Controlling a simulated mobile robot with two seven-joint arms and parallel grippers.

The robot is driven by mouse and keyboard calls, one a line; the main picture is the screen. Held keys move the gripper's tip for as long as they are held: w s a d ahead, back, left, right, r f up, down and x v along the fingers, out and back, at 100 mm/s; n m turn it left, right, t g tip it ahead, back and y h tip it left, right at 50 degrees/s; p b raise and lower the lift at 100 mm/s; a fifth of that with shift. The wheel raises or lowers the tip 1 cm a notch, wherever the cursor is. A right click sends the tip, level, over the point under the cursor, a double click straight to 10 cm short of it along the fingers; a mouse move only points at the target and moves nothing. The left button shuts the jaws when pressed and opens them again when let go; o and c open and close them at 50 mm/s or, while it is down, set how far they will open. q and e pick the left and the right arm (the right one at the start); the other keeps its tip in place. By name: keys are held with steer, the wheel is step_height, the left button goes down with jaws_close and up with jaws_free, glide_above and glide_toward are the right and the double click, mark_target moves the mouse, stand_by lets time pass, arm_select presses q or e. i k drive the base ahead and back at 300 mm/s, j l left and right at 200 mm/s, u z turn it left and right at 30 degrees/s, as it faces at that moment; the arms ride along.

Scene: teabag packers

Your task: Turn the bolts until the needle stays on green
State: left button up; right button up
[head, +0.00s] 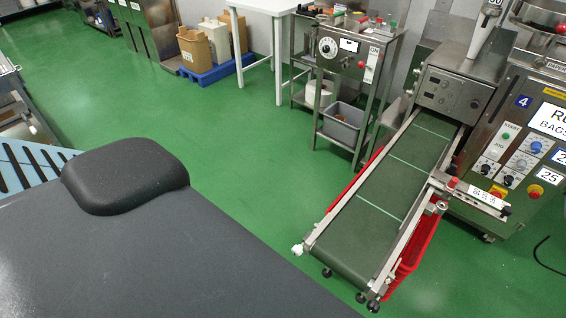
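A round white dial (328,47) is on the front of a metal control cabinet (345,75) at the top middle. It is too small to make out a needle or a green zone. A conveyor (380,205) with a dark green belt slopes down toward the front from a metal machine (455,88). Dark round knobs (373,305) show at its near end, and a white piece (297,249) sits at its left corner. I cannot tell which parts are the bolts. Neither of my grippers is in view.
A red crate (412,252) is partly hidden under the conveyor. A grey bin (343,124) stands on the cabinet's lower shelf. A machine with buttons (520,140) is at the right. Cardboard boxes (195,48) stand on a blue pallet (213,72). Green floor (240,150) is open in the middle.

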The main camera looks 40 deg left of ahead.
mark_target(297, 250)
steer(key=k+j, duration=0.1)
steer(key=j, duration=0.3)
steer(key=k+j, duration=0.15)
steer(key=j, duration=0.25)
steer(key=k+j, duration=0.1)
steer(key=j, duration=0.35)
steer(key=k+j, duration=0.1)
steer(key=j, duration=0.3)
steer(key=k+j+z, duration=0.1)
steer(key=j, duration=0.3)
steer(key=k+j, duration=0.15)
steer(key=j, duration=0.25)
